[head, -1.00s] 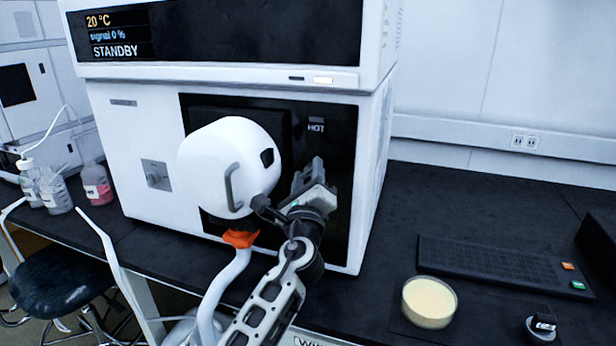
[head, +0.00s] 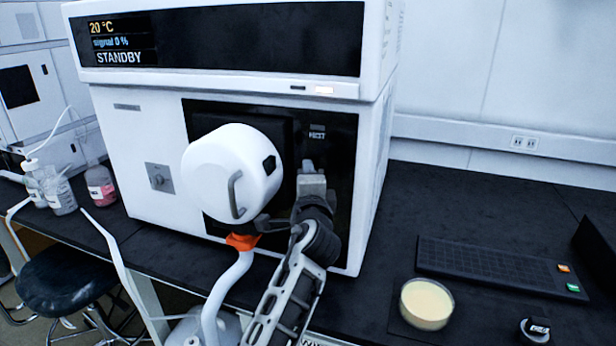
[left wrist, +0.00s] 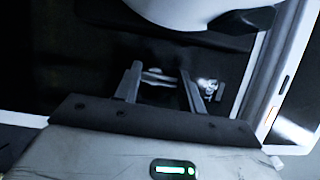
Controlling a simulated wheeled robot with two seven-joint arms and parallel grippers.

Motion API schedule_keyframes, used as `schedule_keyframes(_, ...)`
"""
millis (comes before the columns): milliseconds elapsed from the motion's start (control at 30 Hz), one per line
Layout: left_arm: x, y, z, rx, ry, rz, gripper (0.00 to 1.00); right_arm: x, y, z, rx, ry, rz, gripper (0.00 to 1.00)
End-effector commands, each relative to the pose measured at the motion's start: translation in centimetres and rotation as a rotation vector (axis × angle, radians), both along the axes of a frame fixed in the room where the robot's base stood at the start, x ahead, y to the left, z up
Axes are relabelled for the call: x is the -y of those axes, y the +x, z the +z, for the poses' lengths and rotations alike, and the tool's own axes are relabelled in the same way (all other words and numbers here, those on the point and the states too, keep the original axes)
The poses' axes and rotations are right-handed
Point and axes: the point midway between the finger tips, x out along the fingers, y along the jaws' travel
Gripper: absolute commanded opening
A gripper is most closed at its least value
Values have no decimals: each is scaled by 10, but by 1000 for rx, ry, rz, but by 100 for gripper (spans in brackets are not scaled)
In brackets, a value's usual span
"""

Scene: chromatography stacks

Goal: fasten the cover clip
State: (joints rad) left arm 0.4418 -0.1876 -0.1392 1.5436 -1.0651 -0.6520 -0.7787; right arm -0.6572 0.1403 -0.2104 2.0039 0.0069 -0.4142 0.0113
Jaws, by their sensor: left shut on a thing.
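My left gripper (head: 310,168) is in front of the instrument's black front panel (head: 342,200), right of the white drum-shaped housing (head: 225,170) with its grey handle. In the left wrist view its two fingers (left wrist: 160,82) point at the dark panel. They are shut on a small pale metal piece (left wrist: 156,75) that looks like the cover clip. The clip is mostly hidden and its exact position is unclear. The housing also shows at the top of the left wrist view (left wrist: 185,10). My right gripper is not in view.
An orange collar (head: 243,241) and white hose (head: 228,285) hang below the housing. A dish of pale contents (head: 427,303), a keyboard (head: 490,264) and a small dark round item (head: 535,329) are on the bench at right. Bottles stand at left. The bench behind the keyboard is clear.

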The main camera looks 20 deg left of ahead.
Motion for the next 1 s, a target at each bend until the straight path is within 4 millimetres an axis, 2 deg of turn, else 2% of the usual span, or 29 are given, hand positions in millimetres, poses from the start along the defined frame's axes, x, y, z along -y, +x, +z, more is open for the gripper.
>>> schedule_keyframes(633,0,0,-1,-4,-57,1,17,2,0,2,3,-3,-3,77)
schedule_keyframes(667,0,0,-1,-4,-57,1,43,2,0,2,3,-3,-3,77)
schedule_keyframes(733,0,0,-1,-5,-56,1,62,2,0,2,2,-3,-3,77)
schedule_keyframes(1000,0,0,0,-2,-53,0,62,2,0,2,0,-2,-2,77)
